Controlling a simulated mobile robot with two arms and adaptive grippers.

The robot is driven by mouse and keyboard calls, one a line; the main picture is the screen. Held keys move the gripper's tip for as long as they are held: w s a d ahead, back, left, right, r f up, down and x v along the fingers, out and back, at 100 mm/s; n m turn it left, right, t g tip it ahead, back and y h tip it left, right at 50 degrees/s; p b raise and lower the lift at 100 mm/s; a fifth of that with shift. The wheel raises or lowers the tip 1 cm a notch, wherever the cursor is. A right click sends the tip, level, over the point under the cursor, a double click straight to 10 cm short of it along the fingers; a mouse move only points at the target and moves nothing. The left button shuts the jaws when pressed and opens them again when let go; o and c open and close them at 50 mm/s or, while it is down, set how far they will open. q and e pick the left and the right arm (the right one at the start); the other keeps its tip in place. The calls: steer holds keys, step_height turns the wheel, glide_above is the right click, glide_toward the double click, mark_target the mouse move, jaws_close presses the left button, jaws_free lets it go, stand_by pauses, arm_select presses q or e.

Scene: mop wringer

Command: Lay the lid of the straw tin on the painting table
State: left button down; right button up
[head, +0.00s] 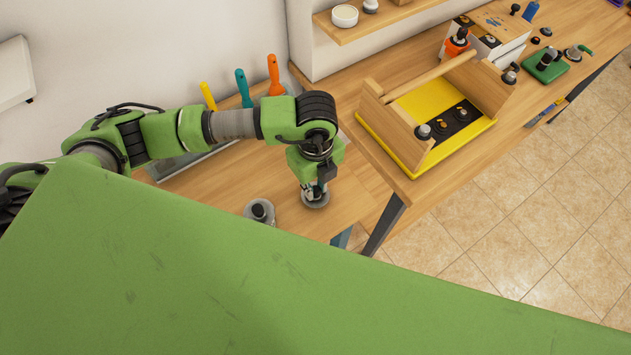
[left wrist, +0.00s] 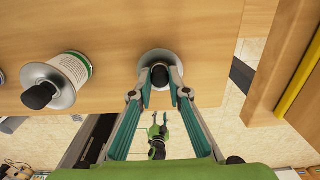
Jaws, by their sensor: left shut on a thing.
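My left gripper (left wrist: 160,82) is shut on a round grey metal lid (left wrist: 152,58) with a black knob, between its teal fingers. In the head view the lid (head: 315,202) is at the right part of the wooden table (head: 330,228), near its front edge. I cannot tell whether it touches the wood. A tin with a pale label (left wrist: 74,66) stands to its left, with a grey lid and black knob on top; it also shows in the head view (head: 260,211). A small green forked part, perhaps my right gripper (left wrist: 160,119), shows far below, too small to judge.
Yellow, teal and orange-handled tools (head: 241,86) stand behind my left arm. The neighbouring bench holds a wooden caddy on a yellow base (head: 408,165), with a white box (head: 492,40) and a green block (head: 545,66) farther off. A shelf (head: 375,20) hangs above. Bare wood lies around the held lid.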

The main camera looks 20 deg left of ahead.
arm_select(q)
steer(key=shift+f, duration=0.2)
steer(key=c, duration=2.3)
jaws_free()
steer(key=shift+f, duration=0.15)
steer(key=shift+c, duration=0.2)
steer(key=o, duration=0.4)
